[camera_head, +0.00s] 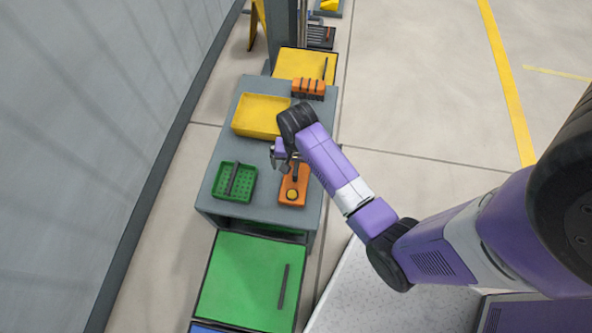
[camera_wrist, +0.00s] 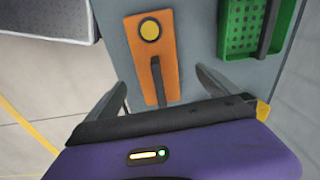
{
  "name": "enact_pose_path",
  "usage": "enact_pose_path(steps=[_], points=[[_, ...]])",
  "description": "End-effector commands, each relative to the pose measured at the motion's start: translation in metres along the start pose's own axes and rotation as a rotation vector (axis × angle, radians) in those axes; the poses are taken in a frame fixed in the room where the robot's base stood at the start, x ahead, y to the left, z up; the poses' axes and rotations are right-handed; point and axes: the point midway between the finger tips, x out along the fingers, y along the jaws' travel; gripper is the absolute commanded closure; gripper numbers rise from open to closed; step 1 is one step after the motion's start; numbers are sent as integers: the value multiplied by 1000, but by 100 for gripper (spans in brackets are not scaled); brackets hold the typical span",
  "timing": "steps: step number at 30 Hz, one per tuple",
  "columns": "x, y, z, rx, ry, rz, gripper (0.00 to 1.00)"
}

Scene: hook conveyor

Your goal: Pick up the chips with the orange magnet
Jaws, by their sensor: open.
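An orange block (camera_head: 300,199) with a yellow round disc and a dark upright bar lies on the grey table near its front right corner; I take it for the orange magnet. It also shows in the wrist view (camera_wrist: 140,66). My gripper (camera_head: 286,158) is open just above it. In the wrist view the two fingers (camera_wrist: 160,77) stand apart, one on each side of the dark bar, with nothing gripped. I cannot make out any chips in either view.
A green perforated basket (camera_head: 221,192) with a dark handle sits left of the orange block, near the right edge in the wrist view (camera_wrist: 237,27). A yellow tray (camera_head: 258,112) and an orange rack (camera_head: 309,90) stand farther back. A green bin (camera_head: 238,280) stands before the grey table (camera_head: 217,159).

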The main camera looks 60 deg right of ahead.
Motion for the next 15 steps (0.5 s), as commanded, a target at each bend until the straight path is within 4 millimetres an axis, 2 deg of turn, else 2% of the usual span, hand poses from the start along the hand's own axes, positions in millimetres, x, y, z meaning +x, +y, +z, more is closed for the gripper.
enact_pose_path(steps=[1, 5, 15], points=[[-5, -3, -6, 26, -20, 12, 0], [-10, -5, -12, 62, -56, 36, 0], [20, -1, -9, 68, -65, 43, 0]])
